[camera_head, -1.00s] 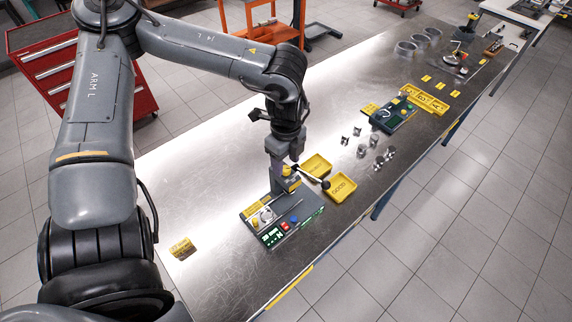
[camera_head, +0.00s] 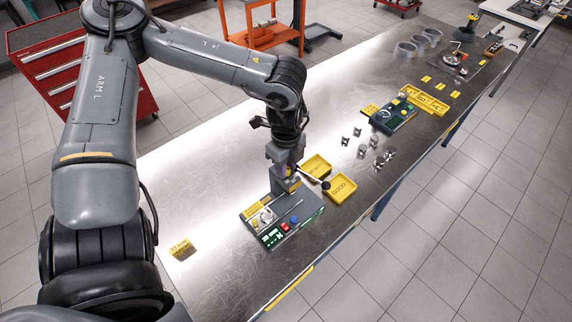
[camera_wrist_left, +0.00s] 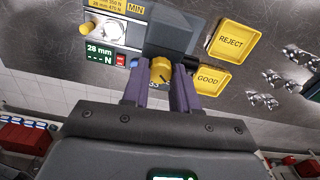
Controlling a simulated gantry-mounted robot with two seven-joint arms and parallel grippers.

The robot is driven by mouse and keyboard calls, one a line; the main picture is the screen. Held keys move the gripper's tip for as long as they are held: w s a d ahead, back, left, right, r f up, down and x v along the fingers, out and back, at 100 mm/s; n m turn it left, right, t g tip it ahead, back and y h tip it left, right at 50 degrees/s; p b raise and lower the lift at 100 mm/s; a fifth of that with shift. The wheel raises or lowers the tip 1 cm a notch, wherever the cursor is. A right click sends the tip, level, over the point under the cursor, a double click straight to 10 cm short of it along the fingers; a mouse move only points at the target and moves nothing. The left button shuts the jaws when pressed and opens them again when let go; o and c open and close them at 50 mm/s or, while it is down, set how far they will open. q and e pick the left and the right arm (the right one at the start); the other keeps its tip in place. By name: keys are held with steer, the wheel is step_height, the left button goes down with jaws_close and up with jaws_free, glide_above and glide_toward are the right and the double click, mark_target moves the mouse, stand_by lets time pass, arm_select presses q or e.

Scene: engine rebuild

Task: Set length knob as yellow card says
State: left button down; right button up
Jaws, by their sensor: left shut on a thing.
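The tester (camera_head: 296,212) stands on the near part of the bench, with a green-lit display, a red button and a blue button. In the left wrist view its display (camera_wrist_left: 100,53) reads 28 mm and dashes before N. The yellow length knob (camera_wrist_left: 161,70) sits between the purple fingers of my left gripper (camera_wrist_left: 161,92), which is shut on it. In the head view my left gripper (camera_head: 291,170) comes down over the tester's back part and mostly hides the knob. A small yellow card (camera_head: 181,248) stands on the bench to the left; its writing is too small to read. My right gripper is not in view.
Yellow trays marked REJECT (camera_wrist_left: 231,40) and GOOD (camera_head: 341,187) lie beside the tester. Several small metal parts (camera_head: 361,150) and a second device (camera_head: 393,117) stand farther along. A black ball-ended lever (camera_head: 325,185) juts towards the trays.

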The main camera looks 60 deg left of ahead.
arm_select(q)
steer(key=shift+f+m+b, duration=0.1)
steer(key=shift+m+b, duration=0.6)
steer(key=shift+m, duration=0.4)
steer(key=shift+m+b, duration=0.55)
steer(key=shift+m, duration=0.65)
steer(key=m+b, duration=0.1)
steer(key=m, duration=0.2)
steer(key=shift+m, duration=1)
steer(key=c, duration=0.9)
jaws_free()
steer(key=shift+o, duration=0.2)
